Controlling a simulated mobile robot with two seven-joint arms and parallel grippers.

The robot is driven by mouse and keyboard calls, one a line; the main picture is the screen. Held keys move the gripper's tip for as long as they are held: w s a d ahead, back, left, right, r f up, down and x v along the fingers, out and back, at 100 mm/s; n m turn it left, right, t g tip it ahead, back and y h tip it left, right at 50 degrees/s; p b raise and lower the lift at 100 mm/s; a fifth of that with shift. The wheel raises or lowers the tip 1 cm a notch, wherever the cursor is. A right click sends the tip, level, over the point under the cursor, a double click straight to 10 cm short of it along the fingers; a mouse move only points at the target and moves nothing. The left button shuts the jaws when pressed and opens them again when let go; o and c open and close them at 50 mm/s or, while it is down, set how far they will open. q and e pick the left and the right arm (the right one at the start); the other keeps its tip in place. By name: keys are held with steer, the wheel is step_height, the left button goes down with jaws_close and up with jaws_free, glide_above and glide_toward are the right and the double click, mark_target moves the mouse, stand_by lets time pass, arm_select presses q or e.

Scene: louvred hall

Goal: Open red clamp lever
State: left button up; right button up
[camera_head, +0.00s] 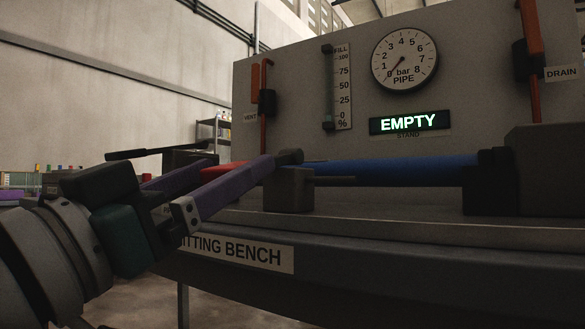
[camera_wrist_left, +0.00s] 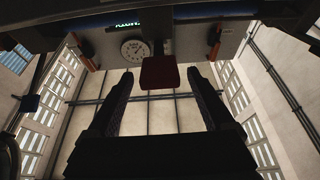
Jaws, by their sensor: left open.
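The red clamp lever shows as a small red piece (camera_head: 222,168) in the head view, at the left end of the blue pipe (camera_head: 400,171). It is mostly hidden by my fingers. In the left wrist view a dark red block (camera_wrist_left: 160,73), apparently its end, shows in the gap between my fingertips. My left gripper (camera_head: 245,166), with purple fingers, reaches in from the left at the clamp. It also shows in the left wrist view (camera_wrist_left: 159,82), open with a finger to each side of the red block. I cannot tell whether the fingers touch it. My right gripper is not in view.
The fitting bench (camera_head: 400,250) has a raised front edge below the pipe. Its back panel (camera_head: 290,65) carries a red vent lever (camera_head: 263,130), a red drain lever (camera_head: 532,60), a gauge (camera_head: 404,59) near zero and a lit EMPTY sign (camera_head: 408,122). A dark block (camera_head: 288,190) supports the pipe.

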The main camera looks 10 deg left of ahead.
arm_select(q)
steer(key=shift+x, duration=1.35)
jaws_close()
